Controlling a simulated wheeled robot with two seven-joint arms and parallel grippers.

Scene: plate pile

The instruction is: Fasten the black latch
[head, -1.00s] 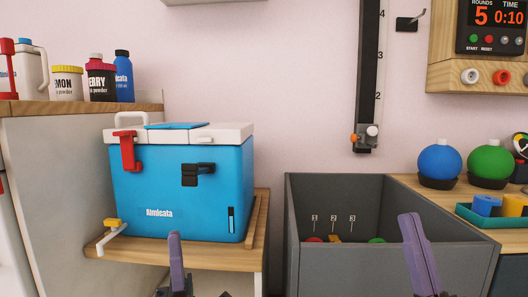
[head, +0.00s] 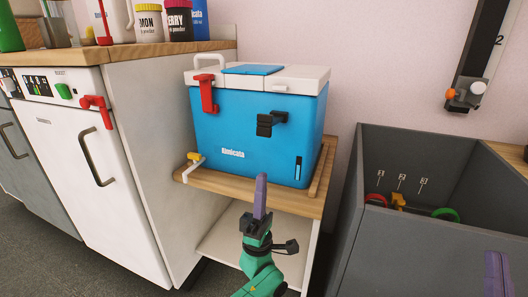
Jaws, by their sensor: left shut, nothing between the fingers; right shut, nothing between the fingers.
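The blue cooler (head: 258,140) with a white lid (head: 300,73) stands on a wooden shelf. The black latch (head: 270,123) is on its front face, right of centre. It sits below the lid edge, apart from the small white catch (head: 280,87) on the lid. A red latch (head: 206,92) at the left reaches up to the lid edge. My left gripper (head: 261,192), with purple fingers, is shut and empty in front of the cooler, below the black latch in the picture. My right gripper (head: 497,272) is shut at the lower right, partly cut off by the frame.
The wooden shelf (head: 230,193) has a white tap with a yellow top (head: 193,163) at its left. A white cabinet (head: 100,160) stands to the left, with bottles and tubs above. A grey bin (head: 420,250) with coloured items stands to the right.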

